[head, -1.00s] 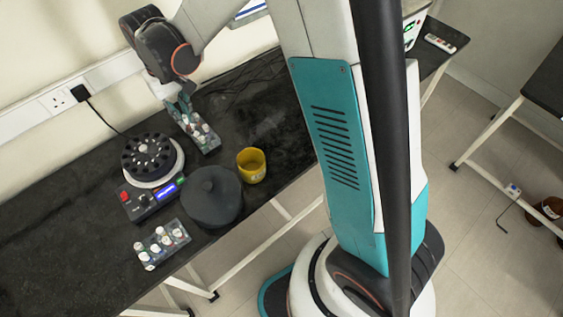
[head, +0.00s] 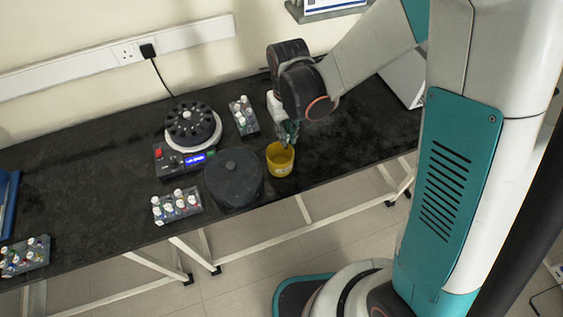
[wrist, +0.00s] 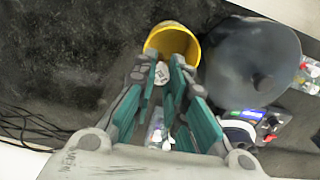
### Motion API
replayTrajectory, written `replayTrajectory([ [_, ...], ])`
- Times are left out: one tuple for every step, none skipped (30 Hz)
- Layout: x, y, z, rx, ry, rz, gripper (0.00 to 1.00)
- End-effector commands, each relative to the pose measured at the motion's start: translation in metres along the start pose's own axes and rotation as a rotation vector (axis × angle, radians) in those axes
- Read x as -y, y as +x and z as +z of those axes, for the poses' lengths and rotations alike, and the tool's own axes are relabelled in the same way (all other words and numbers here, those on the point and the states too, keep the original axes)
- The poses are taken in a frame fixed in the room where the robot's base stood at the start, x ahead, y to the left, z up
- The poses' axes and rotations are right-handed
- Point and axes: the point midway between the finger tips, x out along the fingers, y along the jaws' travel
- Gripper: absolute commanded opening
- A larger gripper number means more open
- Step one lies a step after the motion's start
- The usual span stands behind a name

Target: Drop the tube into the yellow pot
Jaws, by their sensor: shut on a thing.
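The yellow pot (head: 281,168) stands open and upright on the black bench, right of the dark lidded vessel. In the wrist view the pot (wrist: 173,40) is just beyond the fingertips. My gripper (head: 287,140) is above and slightly behind the pot, fingers pointing down. In the wrist view my gripper (wrist: 163,75) is shut on the tube (wrist: 161,74), of which only a small pale part shows between the fingertips. The fingers hide the rest of the tube. In the head view the tube cannot be made out.
A dark lidded vessel (head: 233,182) stands close left of the pot. A centrifuge (head: 192,128) and a rack of vials (head: 243,116) are behind it. Another vial rack (head: 177,206) is at the front edge. The bench right of the pot is mostly clear.

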Motion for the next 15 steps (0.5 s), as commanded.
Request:
replayTrajectory([
  [0.0,0.01,0.0,0.0,0.0,0.0,0.05],
  [0.0,0.013,0.0,0.0,0.0,0.0,0.05],
  [0.0,0.018,0.0,0.0,0.0,0.0,0.05],
  [0.0,0.022,0.0,0.0,0.0,0.0,0.05],
  [0.0,0.025,0.0,0.0,0.0,0.0,0.05],
  [0.0,0.028,0.0,0.0,0.0,0.0,0.05],
  [0.0,0.031,0.0,0.0,0.0,0.0,0.05],
  [0.0,0.033,0.0,0.0,0.001,0.0,0.05],
  [0.0,0.035,0.0,0.0,0.001,0.0,0.05],
  [0.0,0.036,0.0,0.0,0.001,0.0,0.05],
  [0.0,0.037,0.0,0.0,0.001,0.0,0.05],
  [0.0,0.037,0.0,0.0,0.001,0.0,0.05],
  [0.0,0.037,0.0,0.0,0.001,0.0,0.05],
  [0.0,0.037,0.0,0.0,0.001,0.0,0.05],
  [0.0,0.037,0.0,0.0,0.001,0.0,0.05],
])
